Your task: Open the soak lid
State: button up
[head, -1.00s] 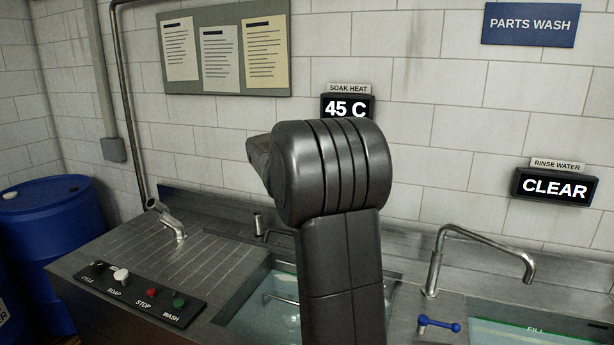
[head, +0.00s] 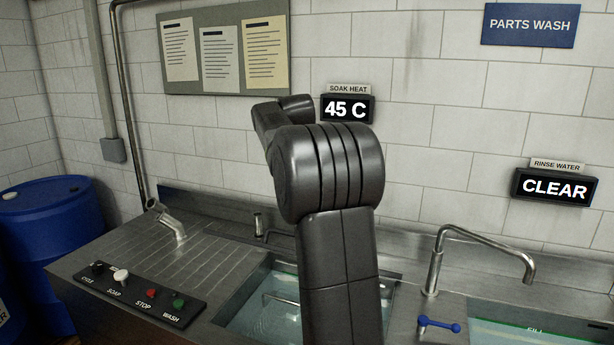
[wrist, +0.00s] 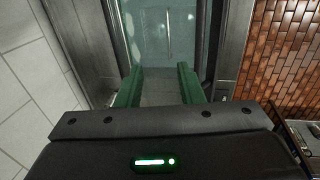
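The soak basin (head: 238,317) is the left of two basins in the head view, partly hidden behind my arm. A pale, clear surface with a thin metal bar (head: 282,301) shows in it; I cannot tell clear lid from water. In the wrist view the pale surface (wrist: 150,50) lies beyond my gripper, with the thin bar (wrist: 168,38) running lengthwise. My gripper (wrist: 159,76) has two green fingers spread apart with nothing between them. It points toward the surface, apart from the bar. My gripper is hidden in the head view.
A control panel (head: 136,294) with several knobs and buttons sits at the left front. A curved faucet (head: 437,255) and a blue-handled valve (head: 439,324) stand right of my arm, beside the rinse basin (head: 545,333). A blue drum (head: 52,235) stands far left.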

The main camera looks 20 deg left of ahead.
jog(key=shift+w+r, duration=0.3)
jog(key=shift+r, duration=0.3)
jog(key=shift+w+r, duration=0.25)
jog(key=shift+r, duration=0.35)
jog(key=shift+w+r, duration=0.3)
jog(key=shift+r, duration=0.3)
